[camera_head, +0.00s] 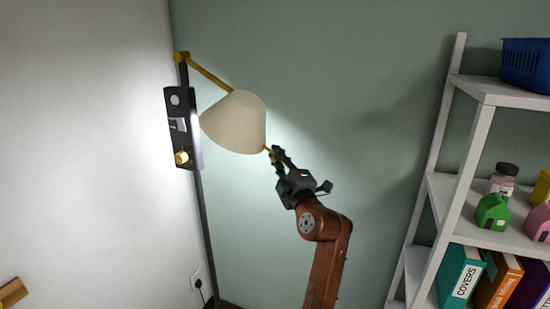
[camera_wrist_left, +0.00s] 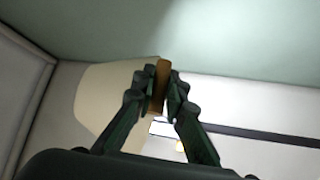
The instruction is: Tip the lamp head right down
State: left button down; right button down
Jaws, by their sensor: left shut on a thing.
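The floor lamp's cream head (camera_head: 237,122) hangs from a brass arm (camera_head: 208,76) near the wall corner. Its wide end faces down and to the left, tilted. A short brass-coloured handle (camera_head: 268,152) sticks out at its lower right. My left gripper (camera_head: 274,155) is shut on this handle, to the right of the head. In the left wrist view the handle (camera_wrist_left: 159,82) stands between the fingertips, with the cream shade (camera_wrist_left: 104,92) behind to the left. My right gripper is not in view.
A dark control box (camera_head: 175,142) with knobs is on the lamp's dark pole (camera_head: 206,240), left of the head. A white shelf (camera_head: 515,93) with a blue basket (camera_head: 526,64), small houses and binders stands at the right. The space between my arm and the shelf is clear.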

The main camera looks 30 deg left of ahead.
pick_arm(q)
jog(key=c, duration=2.1)
grip_release()
jog(key=shift+s+a+f, duration=0.1)
jog(key=shift+a+f, duration=0.15)
jog(key=shift+f, duration=0.15)
jog(key=shift+o, duration=0.8)
jog(key=shift+a, duration=0.1)
jog(key=shift+r, duration=0.1)
jog(key=shift+d, duration=0.25)
jog(key=v, duration=1.1)
jog(key=shift+s+d, duration=0.25)
